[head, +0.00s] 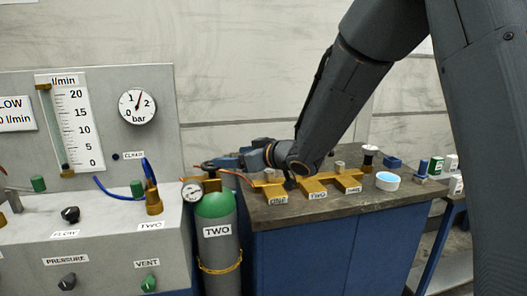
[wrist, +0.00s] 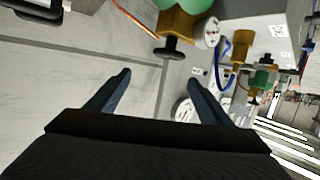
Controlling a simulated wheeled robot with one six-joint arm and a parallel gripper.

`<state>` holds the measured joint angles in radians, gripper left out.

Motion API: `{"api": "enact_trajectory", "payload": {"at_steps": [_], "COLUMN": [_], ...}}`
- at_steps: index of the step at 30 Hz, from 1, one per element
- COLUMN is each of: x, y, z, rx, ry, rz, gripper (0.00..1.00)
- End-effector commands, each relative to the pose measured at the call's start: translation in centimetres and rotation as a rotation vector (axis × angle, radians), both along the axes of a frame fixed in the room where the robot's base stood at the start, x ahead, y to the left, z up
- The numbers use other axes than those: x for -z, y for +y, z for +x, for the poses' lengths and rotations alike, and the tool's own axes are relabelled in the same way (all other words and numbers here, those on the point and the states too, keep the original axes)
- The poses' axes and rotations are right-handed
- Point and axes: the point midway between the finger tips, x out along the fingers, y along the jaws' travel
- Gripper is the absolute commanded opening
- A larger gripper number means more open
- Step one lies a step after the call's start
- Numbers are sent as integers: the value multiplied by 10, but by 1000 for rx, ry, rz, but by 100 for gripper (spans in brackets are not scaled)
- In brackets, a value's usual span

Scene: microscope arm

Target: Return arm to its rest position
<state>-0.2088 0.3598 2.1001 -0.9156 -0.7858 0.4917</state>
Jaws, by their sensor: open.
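My gripper (head: 222,163) reaches left over the bench, near the top of the green-topped cylinder labelled TWO (head: 216,232) in the head view. In the wrist view my gripper (wrist: 162,78) has its two blue fingers wide apart, with nothing between them but bare wall. The cylinder's brass valve (wrist: 178,22) and black knob (wrist: 172,47) lie beyond the fingertips, apart from them. My arm slopes down from the upper right in the head view. The fingertips are small and partly hard to make out there.
A grey panel (head: 88,113) with a bar gauge (head: 137,106) and flow tube stands at left, with a blue hose (head: 117,191). The dark bench top (head: 275,214) carries brass blocks (head: 312,187), a white dish (head: 387,181) and small bottles. An orange hose (head: 239,174) runs near my gripper.

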Motion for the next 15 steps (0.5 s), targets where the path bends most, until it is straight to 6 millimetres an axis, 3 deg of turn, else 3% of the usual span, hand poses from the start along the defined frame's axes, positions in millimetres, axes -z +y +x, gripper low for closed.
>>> {"api": "enact_trajectory", "payload": {"at_steps": [4,8,12,15], "x": [33,70,107,129], "y": [-85,-160,-224,-255], "z": [-3,-36,-99,-157], "rx": [263,466,627,706], "ry": [127,298,522,703], "rz": [-141,-266,-375,-434], "gripper": [74,74,74,74]}}
